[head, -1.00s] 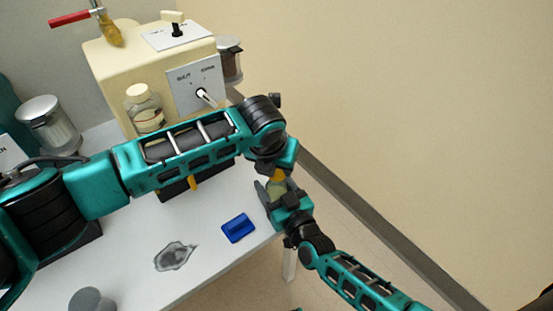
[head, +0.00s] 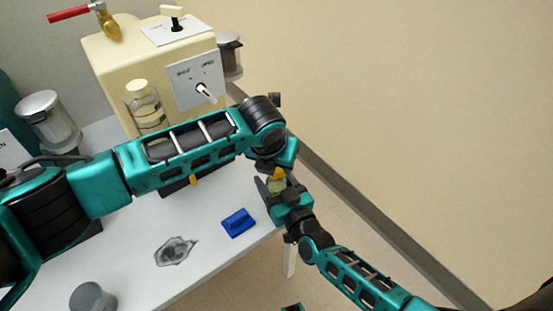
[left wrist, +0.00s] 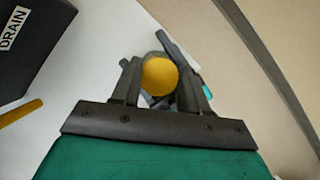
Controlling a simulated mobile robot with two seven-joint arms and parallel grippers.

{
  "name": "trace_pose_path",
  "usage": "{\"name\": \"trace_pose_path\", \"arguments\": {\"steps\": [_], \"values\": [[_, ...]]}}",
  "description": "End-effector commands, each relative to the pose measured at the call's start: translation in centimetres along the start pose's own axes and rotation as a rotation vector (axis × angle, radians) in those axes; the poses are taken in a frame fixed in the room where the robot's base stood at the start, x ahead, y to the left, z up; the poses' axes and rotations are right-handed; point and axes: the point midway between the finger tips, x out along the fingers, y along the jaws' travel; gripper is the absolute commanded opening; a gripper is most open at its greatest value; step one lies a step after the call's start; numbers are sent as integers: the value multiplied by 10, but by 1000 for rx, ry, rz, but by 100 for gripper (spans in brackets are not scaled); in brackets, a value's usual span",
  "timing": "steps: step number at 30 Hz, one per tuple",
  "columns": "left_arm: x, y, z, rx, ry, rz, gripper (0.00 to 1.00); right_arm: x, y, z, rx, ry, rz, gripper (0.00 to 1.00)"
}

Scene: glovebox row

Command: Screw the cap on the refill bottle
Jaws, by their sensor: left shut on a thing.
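The yellow cap (left wrist: 160,76) sits between the fingers of my left gripper (left wrist: 164,88), which is shut on it. In the head view the left gripper (head: 280,170) points down near the table's right edge, largely hidden by its own wrist. The pale greenish refill bottle (head: 276,186) shows in part just below it, between the fingers of my right gripper (head: 277,187). The cap is over the bottle's top; the seam is hidden, so I cannot tell how far it is on. Whether the right fingers press on the bottle is unclear.
A blue block (head: 238,223) and a dark grey patch (head: 175,250) lie on the white table (head: 215,270). A grey cylinder (head: 92,297) stands at the front. A cream machine (head: 115,65) with a switch panel, a clear bottle (head: 148,110) and metal-lidded jars are behind.

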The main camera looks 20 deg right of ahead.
Motion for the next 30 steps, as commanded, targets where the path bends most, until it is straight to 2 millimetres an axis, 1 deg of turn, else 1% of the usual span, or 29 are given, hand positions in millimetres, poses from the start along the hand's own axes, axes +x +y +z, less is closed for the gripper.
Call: {"name": "trace_pose_path", "arguments": {"steps": [1, 2, 5, 12, 14, 23, 24, 30], "values": [[1, 0, -1, 0, 0, 0, 12, 0, 0, 0, -1, 0, 0, 8], [1, 0, -1, 0, 0, 0, 12, 0, 0, 0, -1, 0, 0, 0], [1, 0, 0, 22, 1, -9, 12, 0, 0, 0, 0, 0, 0, 0], [1, 1, -1, 223, 4, -94, 12, 0, 0, 0, -1, 0, 0, 0], [1, 1, 0, 257, 2, -109, 12, 0, 0, 0, -1, 0, 0, 0], [1, 0, 0, 278, -1, -118, 12, 0, 0, 0, 0, -1, 1, 0], [1, 0, 0, 278, -1, -118, 45, 0, 0, 0, 0, -1, 1, 0], [1, 0, 0, 277, -1, -117, 64, 0, 0, 0, 0, -1, 1, 0]]}}
